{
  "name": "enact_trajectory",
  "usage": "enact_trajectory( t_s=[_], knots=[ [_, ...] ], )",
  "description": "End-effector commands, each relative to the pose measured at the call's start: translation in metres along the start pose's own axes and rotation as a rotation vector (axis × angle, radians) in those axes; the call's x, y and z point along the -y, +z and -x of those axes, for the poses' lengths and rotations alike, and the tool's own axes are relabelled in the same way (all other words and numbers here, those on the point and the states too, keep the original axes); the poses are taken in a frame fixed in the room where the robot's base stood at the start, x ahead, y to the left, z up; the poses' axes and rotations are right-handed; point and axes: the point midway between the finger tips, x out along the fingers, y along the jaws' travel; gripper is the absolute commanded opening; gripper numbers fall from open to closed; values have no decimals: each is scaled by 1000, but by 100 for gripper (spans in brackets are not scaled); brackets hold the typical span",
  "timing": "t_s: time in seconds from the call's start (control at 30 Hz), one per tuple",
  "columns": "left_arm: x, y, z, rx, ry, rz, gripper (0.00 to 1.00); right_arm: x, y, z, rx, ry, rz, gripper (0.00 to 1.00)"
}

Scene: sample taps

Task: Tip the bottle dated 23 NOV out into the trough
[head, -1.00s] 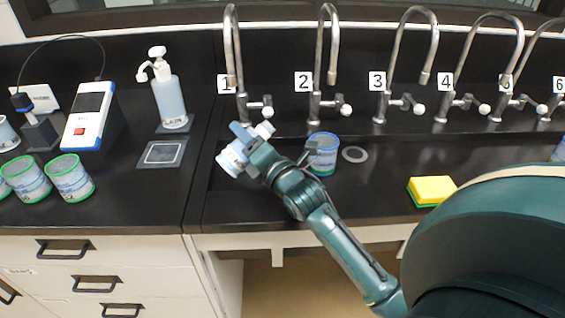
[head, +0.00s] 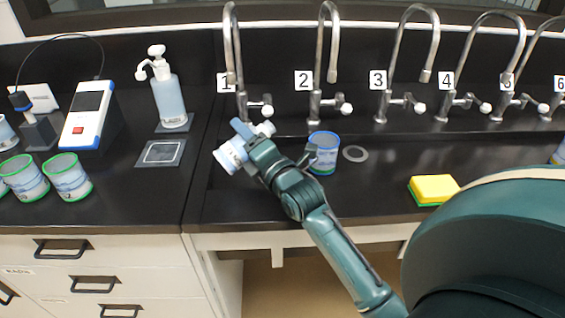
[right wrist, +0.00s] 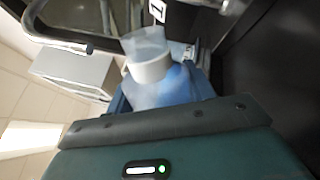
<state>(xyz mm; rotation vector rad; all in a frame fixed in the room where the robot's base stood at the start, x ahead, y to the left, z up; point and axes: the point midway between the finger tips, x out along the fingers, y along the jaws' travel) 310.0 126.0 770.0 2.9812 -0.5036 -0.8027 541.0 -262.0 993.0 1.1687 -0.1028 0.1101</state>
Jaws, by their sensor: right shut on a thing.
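My right gripper (head: 252,148) is shut on a white and pale-blue bottle (head: 230,156) in the head view. It holds the bottle strongly tilted, close to lying on its side, above the left end of the dark trough (head: 385,175), in front of tap 1. In the right wrist view the bottle (right wrist: 160,88) shows a blue body, a white collar and a translucent end. Its date cannot be read, and the gripper hides part of it. No liquid stream is visible. My left gripper is not in view.
A blue-rimmed container (head: 323,152) stands just right of my right gripper, beside a grey ring (head: 355,154). Numbered taps line the back. A yellow sponge (head: 434,188) lies at right. Green-rimmed containers (head: 70,178), a handheld device (head: 88,115) and a pump bottle (head: 168,95) stand at left.

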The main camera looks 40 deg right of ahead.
Motion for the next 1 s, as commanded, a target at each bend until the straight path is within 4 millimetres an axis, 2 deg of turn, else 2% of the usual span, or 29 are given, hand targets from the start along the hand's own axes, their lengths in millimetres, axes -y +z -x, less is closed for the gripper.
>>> enact_trajectory(
  t_s=[0.57, 1.0],
  knots=[
    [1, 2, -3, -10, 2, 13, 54, 2, -2, 1, 13, 3, -79, 24],
    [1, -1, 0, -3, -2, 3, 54, 0, 4, 0, 21, 2, -131, 24]
  ],
)
